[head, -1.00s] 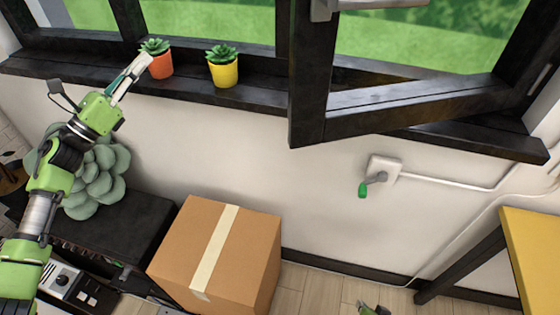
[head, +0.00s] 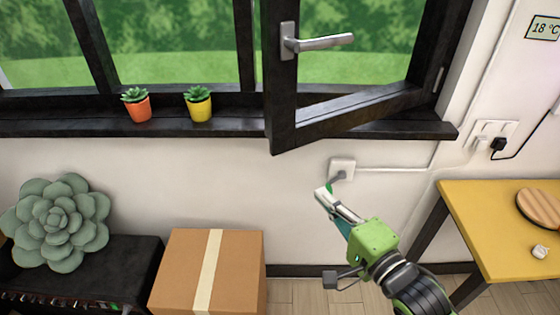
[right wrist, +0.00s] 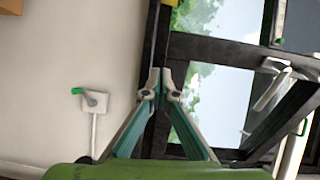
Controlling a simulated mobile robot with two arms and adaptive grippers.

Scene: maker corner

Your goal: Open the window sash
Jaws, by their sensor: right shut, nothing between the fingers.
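The window sash (head: 284,108) is a dark-framed pane that stands ajar. Its lower left corner juts into the room, away from the window frame. A silver lever handle (head: 322,42) sits on its left upright and points right; it also shows in the right wrist view (right wrist: 270,88). My right gripper (head: 325,194) is shut and empty, below the sash and in front of the wall. In the right wrist view its fingertips (right wrist: 161,90) meet in front of the dark window frame. My left gripper is out of view.
An orange pot (head: 139,108) and a yellow pot (head: 200,108) with succulents stand on the sill, left of the sash. A cardboard box (head: 180,275) and a yellow table (head: 480,225) flank the arm below.

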